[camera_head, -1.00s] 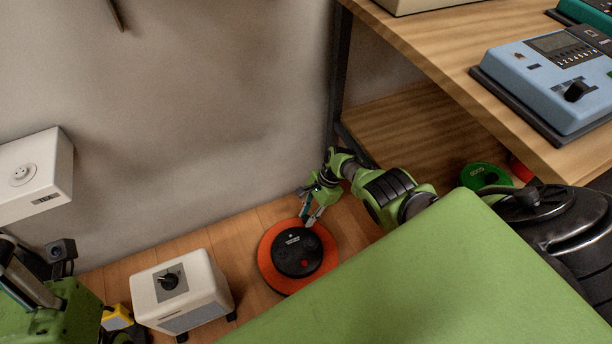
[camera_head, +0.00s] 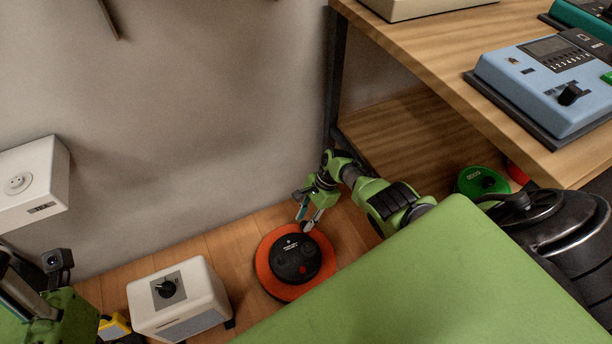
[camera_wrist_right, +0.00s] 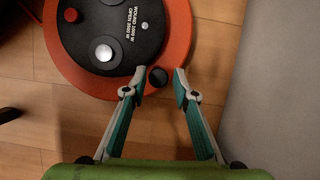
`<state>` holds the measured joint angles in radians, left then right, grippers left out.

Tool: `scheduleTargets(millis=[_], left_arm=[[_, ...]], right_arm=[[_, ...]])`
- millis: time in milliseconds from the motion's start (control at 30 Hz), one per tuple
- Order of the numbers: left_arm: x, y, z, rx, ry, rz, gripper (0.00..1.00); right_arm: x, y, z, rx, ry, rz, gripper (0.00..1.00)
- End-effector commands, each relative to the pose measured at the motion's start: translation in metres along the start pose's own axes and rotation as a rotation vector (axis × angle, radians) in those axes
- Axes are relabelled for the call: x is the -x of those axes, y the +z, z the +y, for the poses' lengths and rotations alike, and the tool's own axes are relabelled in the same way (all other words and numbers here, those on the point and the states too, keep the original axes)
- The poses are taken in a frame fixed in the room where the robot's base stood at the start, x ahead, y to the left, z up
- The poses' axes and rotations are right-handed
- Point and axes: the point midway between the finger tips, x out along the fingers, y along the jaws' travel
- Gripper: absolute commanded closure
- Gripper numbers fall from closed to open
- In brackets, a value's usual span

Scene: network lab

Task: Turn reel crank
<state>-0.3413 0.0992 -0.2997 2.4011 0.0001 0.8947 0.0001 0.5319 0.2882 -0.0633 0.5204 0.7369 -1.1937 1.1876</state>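The reel is an orange disc with a black hub (camera_head: 295,258), lying flat on the wooden floor. It also fills the top of the right wrist view (camera_wrist_right: 120,40), where the hub carries white print, a red button and a silver knob. A small round black crank knob (camera_wrist_right: 157,77) sits at the reel's rim. My right gripper (camera_head: 308,222) is over the reel's far edge. In the wrist view its fingertips (camera_wrist_right: 161,82) are apart, one on each side of the knob, with gaps visible. Of my left arm, only green and grey parts show at the lower left; its fingers cannot be made out.
A white box with a dial (camera_head: 180,297) stands on the floor left of the reel. A wooden bench (camera_head: 450,70) with a blue instrument (camera_head: 550,85) is at the right. A green reel (camera_head: 482,181) lies under it. Bare floor surrounds the reel near the wall.

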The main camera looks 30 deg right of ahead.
Motion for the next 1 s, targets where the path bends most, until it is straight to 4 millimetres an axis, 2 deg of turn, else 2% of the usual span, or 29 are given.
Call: scheduleTargets(millis=[700, 1000], left_arm=[[0.0, 0.0, 0.0, 0.0, 0.0, 0.0, 0.57], [0.0, 0.0, 0.0, 0.0, 0.0, 0.0, 0.57]], right_arm=[[0.073, 0.03, 0.001, 0.001, 0.0, 0.003, 0.74], [0.08, 0.033, 0.002, -0.001, 0.002, 0.003, 0.74]])
